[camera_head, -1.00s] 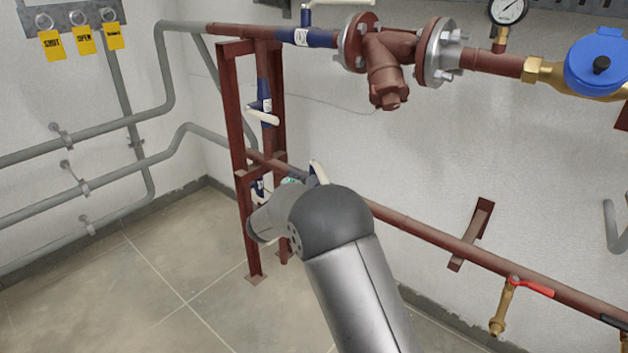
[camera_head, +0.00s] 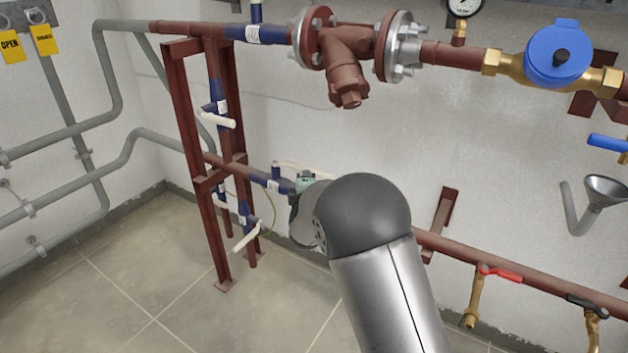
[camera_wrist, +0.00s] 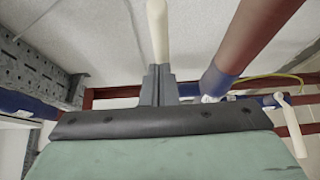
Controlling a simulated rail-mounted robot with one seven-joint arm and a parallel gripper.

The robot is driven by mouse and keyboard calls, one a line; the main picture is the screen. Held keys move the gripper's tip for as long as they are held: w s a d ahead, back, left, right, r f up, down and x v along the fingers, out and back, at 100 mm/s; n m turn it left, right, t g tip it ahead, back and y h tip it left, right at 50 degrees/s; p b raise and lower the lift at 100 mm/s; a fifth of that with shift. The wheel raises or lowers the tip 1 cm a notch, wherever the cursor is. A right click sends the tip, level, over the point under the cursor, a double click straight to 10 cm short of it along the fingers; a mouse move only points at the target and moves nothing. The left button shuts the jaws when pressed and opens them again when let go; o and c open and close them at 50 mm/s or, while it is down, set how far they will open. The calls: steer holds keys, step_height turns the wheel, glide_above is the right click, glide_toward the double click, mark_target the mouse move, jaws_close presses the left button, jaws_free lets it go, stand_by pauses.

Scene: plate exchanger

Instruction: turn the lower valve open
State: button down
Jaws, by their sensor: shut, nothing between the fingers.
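The lower valve (camera_head: 274,182) is a dark blue section on the lower red pipe, with a long cream lever (camera_head: 305,168) running along the pipe just behind and above my wrist. My gripper (camera_wrist: 158,72) shows in the wrist view with its grey fingers closed together. A cream lever (camera_wrist: 157,32) rises in line with the fingertips, at or just beyond them; I cannot tell whether they touch. Beside the fingers is a red pipe with a blue section (camera_wrist: 214,80). In the head view my wrist hides the fingers and part of the lower valve.
Another blue valve with a cream lever (camera_head: 220,120) is above on the red frame (camera_head: 182,110). A further cream lever (camera_head: 246,238) hangs low beside the frame. A red-handled tap (camera_head: 500,272) and a funnel (camera_head: 604,190) are at the right. The floor at left is clear.

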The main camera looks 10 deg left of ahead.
steer(key=shift+w+d+r, duration=0.25)
steer(key=shift+d, duration=0.15)
steer(key=s+d+p, duration=0.1)
steer(key=s+p, duration=0.1)
steer(key=s, duration=1.1)
steer(key=shift+s+d+f, duration=0.15)
steer(key=shift+d+f, duration=0.1)
steer(key=shift+d, duration=0.15)
